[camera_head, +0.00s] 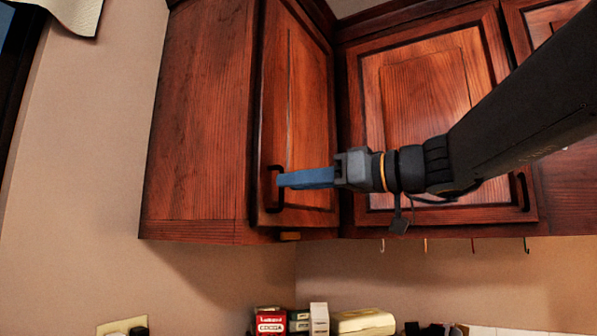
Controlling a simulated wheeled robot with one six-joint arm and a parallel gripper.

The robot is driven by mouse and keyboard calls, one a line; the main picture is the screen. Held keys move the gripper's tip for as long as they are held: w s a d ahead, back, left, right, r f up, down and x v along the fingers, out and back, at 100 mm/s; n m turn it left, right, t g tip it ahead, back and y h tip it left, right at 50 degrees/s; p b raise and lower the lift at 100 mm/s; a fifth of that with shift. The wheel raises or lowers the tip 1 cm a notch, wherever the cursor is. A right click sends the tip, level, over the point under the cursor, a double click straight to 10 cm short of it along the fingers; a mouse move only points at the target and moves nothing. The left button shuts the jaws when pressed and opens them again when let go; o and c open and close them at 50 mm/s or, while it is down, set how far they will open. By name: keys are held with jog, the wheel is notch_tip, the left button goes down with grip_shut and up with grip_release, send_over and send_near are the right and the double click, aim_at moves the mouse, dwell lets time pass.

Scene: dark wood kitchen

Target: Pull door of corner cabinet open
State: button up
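The corner cabinet (205,115) is reddish dark wood and hangs on the wall at centre left. Its narrow door (305,100) looks flush with the frame. A black vertical bar handle (270,189) sits low on the door's left side. My gripper (281,181) comes in from the right with its blue fingers pointing left, and its tips are at the handle. The fingers look close together, but the gap between them is hidden from this side. I cannot tell whether they hold the handle.
Another wall cabinet door (425,90) with a black handle (523,192) is behind my arm. Hooks (426,245) hang below it. Boxes (270,321) stand on the counter at the bottom.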

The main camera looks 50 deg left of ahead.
jog(key=shift+s+a, duration=0.15)
jog(key=shift+a, duration=0.45)
grip_shut()
dwell(1.1)
